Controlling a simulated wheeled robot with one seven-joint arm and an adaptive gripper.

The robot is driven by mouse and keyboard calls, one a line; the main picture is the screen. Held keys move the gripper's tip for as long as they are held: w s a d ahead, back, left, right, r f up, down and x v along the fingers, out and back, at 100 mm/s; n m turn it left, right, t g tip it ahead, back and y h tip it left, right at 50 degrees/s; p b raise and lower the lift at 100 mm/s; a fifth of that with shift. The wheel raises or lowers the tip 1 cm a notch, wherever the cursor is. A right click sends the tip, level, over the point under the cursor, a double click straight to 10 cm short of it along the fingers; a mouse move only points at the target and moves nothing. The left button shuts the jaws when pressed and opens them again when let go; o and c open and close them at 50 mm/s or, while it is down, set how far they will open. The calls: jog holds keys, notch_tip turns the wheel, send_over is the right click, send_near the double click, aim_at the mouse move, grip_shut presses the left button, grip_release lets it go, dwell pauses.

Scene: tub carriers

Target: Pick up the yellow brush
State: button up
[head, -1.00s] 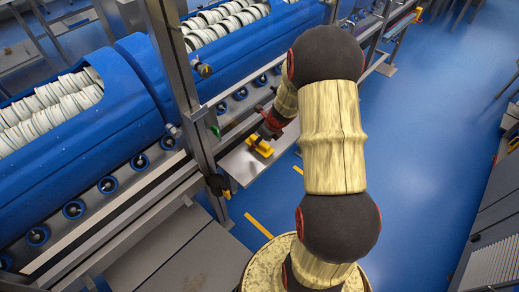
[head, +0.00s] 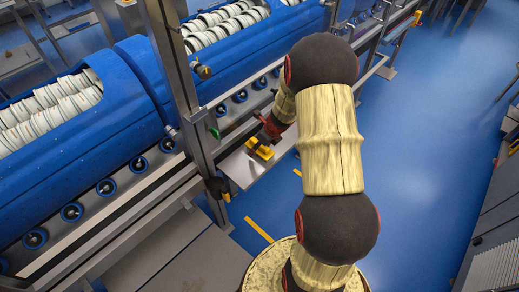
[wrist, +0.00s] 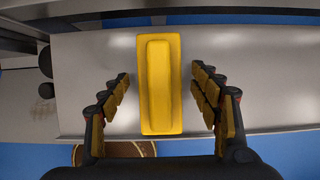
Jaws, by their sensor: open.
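The yellow brush (wrist: 160,85) lies on a grey metal shelf (wrist: 270,85) and stands lengthwise between the fingers in the wrist view. In the head view the brush (head: 264,152) is small and partly hidden by my gripper. My gripper (wrist: 160,92) is open, with one finger on each side of the brush and a visible gap on both sides. No contact with the brush shows. In the head view my gripper (head: 259,142) is right over the shelf (head: 240,166).
A blue machine (head: 90,130) with rows of white discs runs along the left. A metal post (head: 180,85) stands close left of my arm. Metal rails run beside the shelf. Open blue floor (head: 420,150) lies to the right.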

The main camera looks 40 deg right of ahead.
jog(key=c, duration=1.4)
jog(key=shift+c, duration=0.2)
jog(key=shift+r+p, duration=0.3)
jog(key=shift+r, duration=0.25)
notch_tip(320, 180, up, 4)
jog(key=p, duration=0.2)
jog(key=shift+s+f+p, duration=0.15)
jog(key=shift+f+p, duration=0.05)
jog(key=shift+p, duration=0.15)
jog(key=s+d+r+p, duration=0.1)
jog(key=s+r+p, duration=0.1)
jog(key=s+r, duration=0.2)
jog(key=s+d+r+p, duration=0.1)
jog(key=s+r, duration=0.3)
jog(key=s, duration=0.5)
jog(key=shift+s+r+p, duration=0.3)
jog(key=shift+r+p, duration=0.1)
jog(key=shift+p, duration=0.4)
